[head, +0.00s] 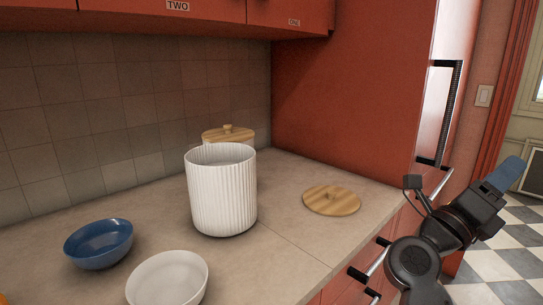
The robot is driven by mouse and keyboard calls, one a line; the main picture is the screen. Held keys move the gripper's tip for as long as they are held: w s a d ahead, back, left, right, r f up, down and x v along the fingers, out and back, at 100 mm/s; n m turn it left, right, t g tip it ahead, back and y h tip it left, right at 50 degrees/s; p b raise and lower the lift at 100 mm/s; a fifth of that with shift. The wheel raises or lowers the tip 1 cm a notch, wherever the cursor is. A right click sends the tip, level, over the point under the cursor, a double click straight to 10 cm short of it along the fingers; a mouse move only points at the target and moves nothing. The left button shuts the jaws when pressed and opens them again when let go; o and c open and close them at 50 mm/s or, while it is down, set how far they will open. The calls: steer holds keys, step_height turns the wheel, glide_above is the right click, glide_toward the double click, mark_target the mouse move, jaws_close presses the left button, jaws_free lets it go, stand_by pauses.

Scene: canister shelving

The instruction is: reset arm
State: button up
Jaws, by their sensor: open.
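My gripper (507,174) is at the right of the head view, raised out past the counter's front edge. It is open, and nothing shows in it; its blue fingers overlap in this view. A white ribbed canister (222,195) stands upright and open on the counter. A round wooden lid (331,200) with a small knob lies on the counter to its right. My gripper is well apart from both. A second canister with a wooden lid (228,134) stands behind, mostly hidden by the white one.
A blue bowl (99,243) and a white bowl (168,279) sit at the front left of the counter (285,245). Red cabinets labelled TWO and ONE hang above. A tall red cabinet (350,95) with a black handle stands behind my arm. Checkered floor (490,263) is open at right.

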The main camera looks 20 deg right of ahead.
steer(key=s+a+f+n+t+y, duration=0.25)
steer(key=a+n+t+y, duration=0.25)
steer(key=n+t, duration=0.45)
steer(key=s+a+f+n+t+y, duration=0.2)
steer(key=a+f+n+t+y, duration=0.35)
steer(key=n, duration=0.75)
steer(key=s+a+f+n+t+y, duration=0.1)
steer(key=s+a+n+t+y, duration=0.1)
steer(key=a+n+t+y, duration=0.6)
steer(key=s+a+f+n+g+y, duration=0.2)
steer(key=s+a+f+n, duration=0.3)
steer(key=s, duration=0.3)
steer(key=s+a+f+n+g+y, duration=0.3)
steer(key=s+a+f+n+g, duration=0.2)
steer(key=s+f+n, duration=0.2)
steer(key=shift+s+a+f+y, duration=0.35)
steer(key=shift+s+f, duration=0.1)
steer(key=shift+s, duration=0.75)
